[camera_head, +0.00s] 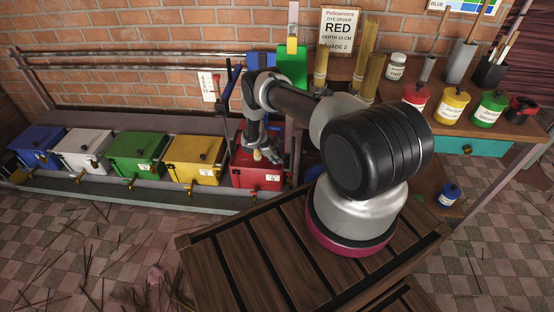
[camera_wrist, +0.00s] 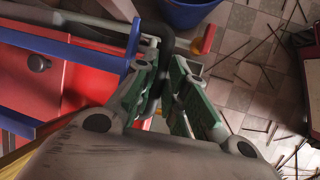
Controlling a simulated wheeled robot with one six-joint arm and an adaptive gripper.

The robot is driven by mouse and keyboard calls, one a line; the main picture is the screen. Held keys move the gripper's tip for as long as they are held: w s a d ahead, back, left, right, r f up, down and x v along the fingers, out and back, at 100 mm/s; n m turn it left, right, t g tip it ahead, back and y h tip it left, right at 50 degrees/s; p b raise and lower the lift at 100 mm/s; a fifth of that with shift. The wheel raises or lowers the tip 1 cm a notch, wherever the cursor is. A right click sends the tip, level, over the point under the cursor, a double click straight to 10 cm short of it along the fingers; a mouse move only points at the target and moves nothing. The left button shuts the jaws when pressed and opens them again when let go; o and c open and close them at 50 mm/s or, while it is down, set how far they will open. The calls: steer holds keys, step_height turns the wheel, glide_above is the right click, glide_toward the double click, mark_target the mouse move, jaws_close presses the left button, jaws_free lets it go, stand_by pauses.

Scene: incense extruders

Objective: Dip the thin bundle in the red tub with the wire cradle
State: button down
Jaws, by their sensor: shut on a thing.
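The red tub (camera_head: 255,180) is at the right end of a row of coloured tubs. My gripper (camera_head: 262,158) is low over its top. In the wrist view my gripper (camera_wrist: 166,88) is shut on a dark upright bar (camera_wrist: 156,62), beside blue framing (camera_wrist: 60,42) that crosses over the red tub (camera_wrist: 82,82). I cannot tell whether the bar belongs to the wire cradle; the arm hides much of that area in the head view. Bundles of thin sticks stand on the bench: one at left (camera_head: 321,66), one behind (camera_head: 363,50), one at right (camera_head: 373,77). I cannot tell which is the thin one.
A yellow tub (camera_head: 194,160) stands left of the red one, beyond it green, white and blue tubs. A sign reading RED (camera_head: 339,30) stands behind the bench. Red (camera_head: 415,97), yellow and green jars stand at right. A blue bucket (camera_wrist: 190,10) is on the tiled floor.

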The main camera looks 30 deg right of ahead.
step_height(320, 180, up, 19)
stand_by(0.8)
steer(key=c, duration=1.5)
jaws_free()
steer(key=shift+o, duration=0.2)
steer(key=v, duration=1.2)
